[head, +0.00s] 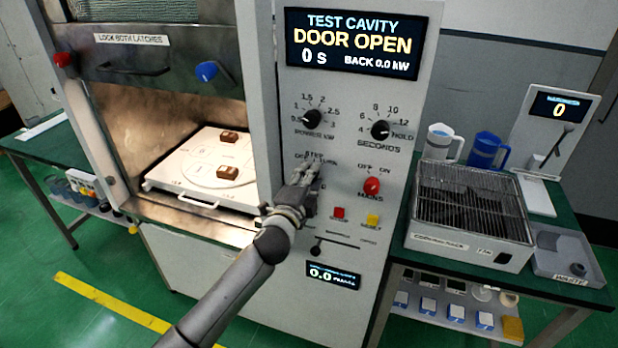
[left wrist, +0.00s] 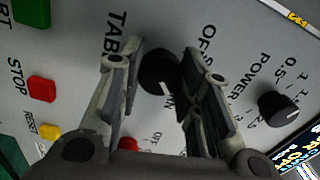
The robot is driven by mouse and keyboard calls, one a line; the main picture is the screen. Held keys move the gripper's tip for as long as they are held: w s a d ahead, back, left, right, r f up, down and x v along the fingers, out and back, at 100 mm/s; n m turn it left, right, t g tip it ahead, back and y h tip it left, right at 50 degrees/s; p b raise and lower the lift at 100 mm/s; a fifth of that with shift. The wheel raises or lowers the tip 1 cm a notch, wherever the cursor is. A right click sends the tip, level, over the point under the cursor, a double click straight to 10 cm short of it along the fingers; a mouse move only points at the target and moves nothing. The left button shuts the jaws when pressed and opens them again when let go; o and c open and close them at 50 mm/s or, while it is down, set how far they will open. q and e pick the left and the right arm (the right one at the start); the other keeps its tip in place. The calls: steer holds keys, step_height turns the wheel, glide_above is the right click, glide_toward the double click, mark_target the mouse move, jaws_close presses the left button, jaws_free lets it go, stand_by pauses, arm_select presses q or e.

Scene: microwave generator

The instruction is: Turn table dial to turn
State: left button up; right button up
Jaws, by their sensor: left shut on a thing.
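The table dial (left wrist: 158,72) is a round black knob on the grey panel, beside lettering that starts "TAB" and an "OFF" mark, in the left wrist view. My left gripper (left wrist: 162,66) has one finger on each side of it and is shut on it. In the head view my left gripper (head: 302,188) covers the dial, below the power knob (head: 311,118). The turntable tray (head: 205,172) sits in the open cavity with two brown blocks on it. My right gripper is not in view.
The red mains knob (head: 372,186) is close right of my gripper; a red button (head: 338,213) and yellow button (head: 373,220) are below. The seconds knob (head: 380,130) is above right. The display (head: 352,42) reads DOOR OPEN. A wire rack (head: 470,200) stands on the right bench.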

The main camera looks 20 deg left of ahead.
arm_select(q)
steer(key=o, duration=1.1)
steer(key=shift+c, duration=0.2)
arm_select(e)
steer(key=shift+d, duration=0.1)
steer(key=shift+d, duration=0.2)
arm_select(q)
steer(key=s, duration=1.2)
steer(key=shift+a, duration=0.2)
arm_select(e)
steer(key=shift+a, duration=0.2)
